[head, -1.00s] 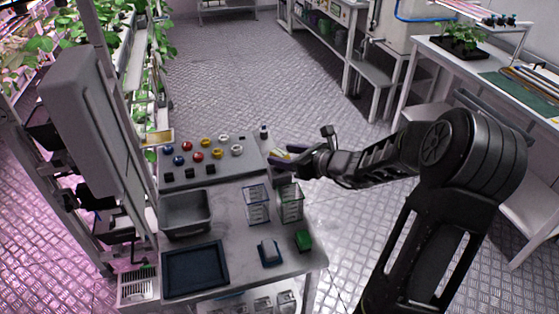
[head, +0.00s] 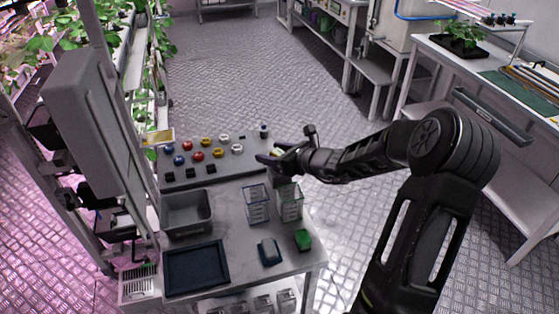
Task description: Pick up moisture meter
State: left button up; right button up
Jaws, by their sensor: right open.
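I cannot tell for sure which thing is the moisture meter. A small blue device (head: 269,252) and a small green block (head: 303,240) lie at the right front of the metal table. My right gripper (head: 268,158) is open at the table's back right, beside the end of the raised grey panel. A small pale yellow-green item (head: 277,152) shows at its fingers, partly hidden; I cannot tell whether they touch it. A small dark bottle (head: 263,131) stands just behind the gripper. My left gripper is not in view.
The panel (head: 222,170) bears red, blue, yellow and white round pieces and several black blocks. Two clear racks (head: 257,203) (head: 290,208) stand below my right gripper. A grey bin (head: 186,231) and a dark blue tray (head: 196,290) occupy the table's left. Open floor lies behind.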

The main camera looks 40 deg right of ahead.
jog(key=shift+c, duration=0.6)
grip_shut()
